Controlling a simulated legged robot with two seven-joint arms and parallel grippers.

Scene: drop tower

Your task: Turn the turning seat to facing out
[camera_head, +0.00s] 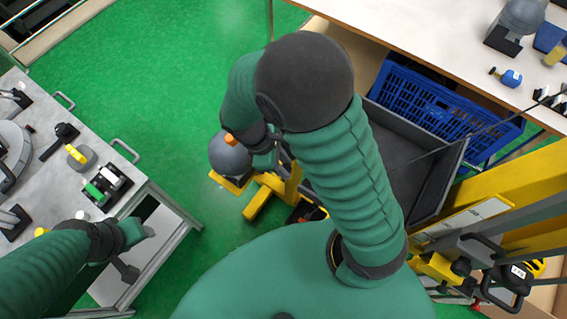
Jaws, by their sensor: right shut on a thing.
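A grey round thing (229,157) on a yellow frame (258,203) stands on the green floor left of centre; I take it to be the turning seat. A small orange knob (230,140) shows at its top. My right gripper (262,160) is at its right side, at the end of my bent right arm, and is shut on a part of it. The fingertips and the exact spot held are partly hidden by my wrist. I cannot tell which way the seat faces. My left gripper (139,252) is over the front edge of the left workbench; its jaws are unclear.
The left workbench (60,185) carries several tools and fixtures. A dark grey bin (405,175) and a blue crate (420,100) stand right of my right arm. Yellow beams (500,190) stand at the right. Green floor is clear between workbench and seat.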

